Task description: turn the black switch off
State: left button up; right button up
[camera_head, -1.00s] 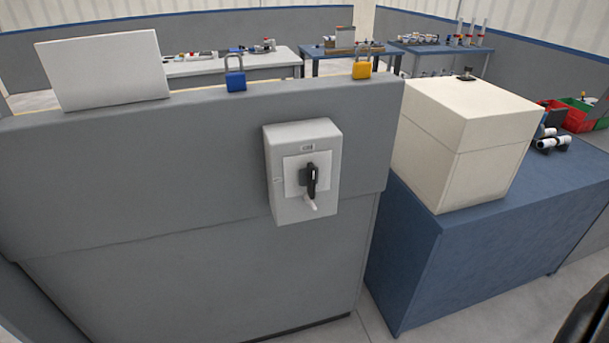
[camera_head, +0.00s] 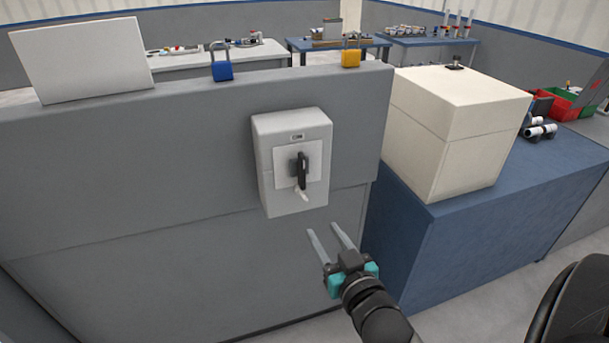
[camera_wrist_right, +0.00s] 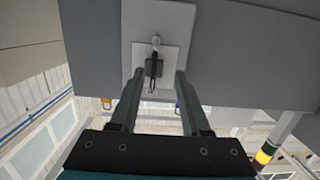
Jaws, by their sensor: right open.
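The black switch (camera_head: 301,170) is a rotary handle on a square plate on the front of a light grey box (camera_head: 265,180). Its handle stands about upright, with a small white tab below it. The box is fixed to the grey panel. My right gripper (camera_head: 326,232) is open and empty, below and slightly right of the box, apart from it. In the right wrist view the black switch (camera_wrist_right: 154,68) shows beyond and between the open fingers (camera_wrist_right: 153,78), not touched by them. My left gripper is out of view.
A blue padlock (camera_head: 221,65) and a yellow padlock (camera_head: 351,54) sit on the panel's top edge, near a white board (camera_head: 82,58). A cream box (camera_head: 450,140) stands on a blue cabinet (camera_head: 480,225) to the right. The space before the switch is clear.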

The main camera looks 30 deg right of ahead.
aim_at(304, 167)
notch_tip(304, 167, up, 6)
jog(key=t, duration=0.1)
jog(key=x, duration=0.9)
jog(key=d+x, duration=0.1)
jog(key=x, duration=0.4)
jog(key=shift+w+r, duration=0.2)
jog(key=shift+w, duration=0.05)
grip_shut()
